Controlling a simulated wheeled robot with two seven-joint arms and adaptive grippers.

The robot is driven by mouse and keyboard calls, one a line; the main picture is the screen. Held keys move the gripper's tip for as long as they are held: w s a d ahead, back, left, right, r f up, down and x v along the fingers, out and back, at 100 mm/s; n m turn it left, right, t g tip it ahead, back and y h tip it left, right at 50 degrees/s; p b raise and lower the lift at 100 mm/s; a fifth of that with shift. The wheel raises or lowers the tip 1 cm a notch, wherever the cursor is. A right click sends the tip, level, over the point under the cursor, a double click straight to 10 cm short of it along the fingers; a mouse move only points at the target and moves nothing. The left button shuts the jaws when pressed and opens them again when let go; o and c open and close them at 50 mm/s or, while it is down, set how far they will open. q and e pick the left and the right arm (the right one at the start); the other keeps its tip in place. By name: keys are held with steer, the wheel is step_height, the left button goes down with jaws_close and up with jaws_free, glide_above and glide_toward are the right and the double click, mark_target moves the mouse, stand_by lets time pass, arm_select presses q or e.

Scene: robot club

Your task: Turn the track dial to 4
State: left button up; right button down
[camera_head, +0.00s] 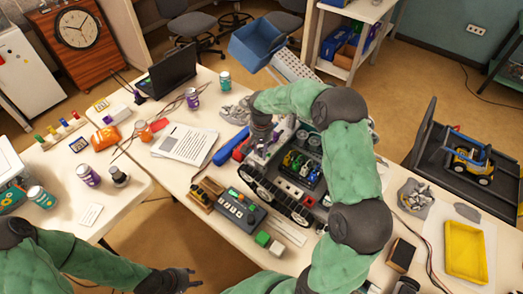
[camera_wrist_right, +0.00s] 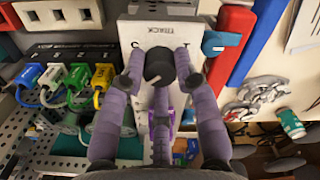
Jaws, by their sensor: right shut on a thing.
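The track dial (camera_wrist_right: 158,66) is a black round knob with a short white mark on its lower edge in the right wrist view. It sits on a white panel (camera_wrist_right: 150,35) lettered TRACK; most numbers around it are hidden or unreadable. My right gripper (camera_wrist_right: 157,80) has its purple fingers around the knob and is shut on it. In the head view the right arm covers the dial, on the tracked robot (camera_head: 262,187). My left gripper (camera_head: 193,278) is empty, fingers apart, near the bottom edge of the head view.
A control box (camera_head: 240,212) with coloured buttons stands in front of the tracked robot. Paper sheets (camera_head: 185,144) and a blue bar (camera_head: 230,146) lie left of it. Colored plugs (camera_wrist_right: 65,82) on wires sit beside the dial panel. A yellow tray (camera_head: 465,250) lies at right.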

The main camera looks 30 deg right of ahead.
mark_target(261, 150)
steer(key=shift+m, duration=1)
steer(key=c, duration=0.9)
jaws_free()
steer(key=shift+r, duration=0.15)
step_height(261, 150, up, 12)
steer(key=shift+f, duration=0.1)
